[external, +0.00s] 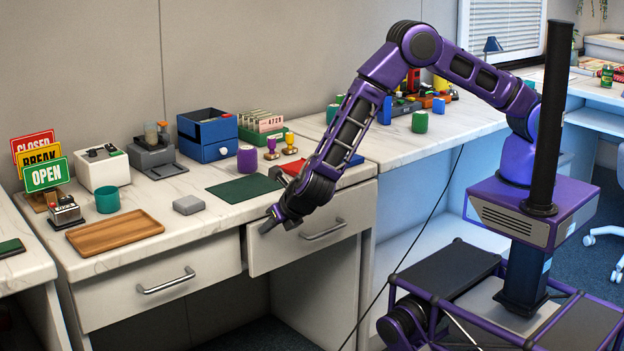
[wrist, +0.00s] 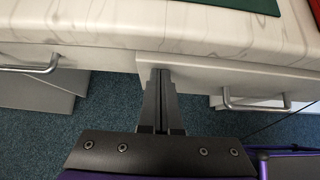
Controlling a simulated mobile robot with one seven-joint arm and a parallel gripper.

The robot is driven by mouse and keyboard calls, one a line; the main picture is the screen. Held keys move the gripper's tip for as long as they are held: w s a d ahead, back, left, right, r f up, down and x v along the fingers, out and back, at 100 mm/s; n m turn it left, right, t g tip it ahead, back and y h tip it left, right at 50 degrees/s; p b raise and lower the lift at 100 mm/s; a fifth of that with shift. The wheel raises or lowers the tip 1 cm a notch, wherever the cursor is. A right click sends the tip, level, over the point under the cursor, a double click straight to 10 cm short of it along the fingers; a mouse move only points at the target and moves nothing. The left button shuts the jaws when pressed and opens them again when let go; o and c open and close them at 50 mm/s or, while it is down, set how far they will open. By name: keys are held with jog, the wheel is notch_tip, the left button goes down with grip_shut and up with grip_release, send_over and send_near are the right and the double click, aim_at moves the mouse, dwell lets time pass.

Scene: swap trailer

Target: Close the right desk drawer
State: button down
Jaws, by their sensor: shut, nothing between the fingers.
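The right desk drawer (external: 346,224) has a pale front with a metal bar handle. In the wrist view, this drawer (wrist: 215,80) appears to stand slightly proud of the left drawer (wrist: 105,58). My gripper (external: 266,222) is shut and empty, at the upper left part of the right drawer's front, left of its handle (external: 323,231). In the wrist view, the gripper tips (wrist: 161,72) are at the drawer front's left end and seem to touch it; the exact contact is hard to tell. My forearm hides part of the drawer's top edge in the external view.
The left drawer (external: 150,288) looks closed, with its own bar handle (external: 166,281). The marble-patterned desktop (external: 190,215) overhangs the drawers and carries a wooden tray (external: 115,231), a grey block (external: 188,205) and a green mat (external: 243,188). Open knee space lies below.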

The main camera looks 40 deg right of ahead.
jog(key=shift+s, duration=0.1)
jog(key=s+f+p+v, duration=0.2)
jog(key=v, duration=1.1)
jog(key=s+d+f+m+t+h, duration=0.1)
jog(key=s+d+f+t+h, duration=0.15)
jog(key=d+f, duration=0.7)
jog(key=n+t+y, duration=0.1)
jog(key=t+y, duration=0.2)
jog(key=t, duration=0.3)
send_near(328, 210)
jog(key=shift+h, duration=0.25)
jog(key=w+a, duration=0.1)
jog(key=w, duration=0.1)
jog(key=w+a+r, duration=0.1)
jog(key=w, duration=0.1)
jog(key=w+a, duration=0.1)
jog(key=w, duration=0.1)
jog(key=shift+w+a+r, duration=0.1)
jog(key=shift+w+r, duration=0.3)
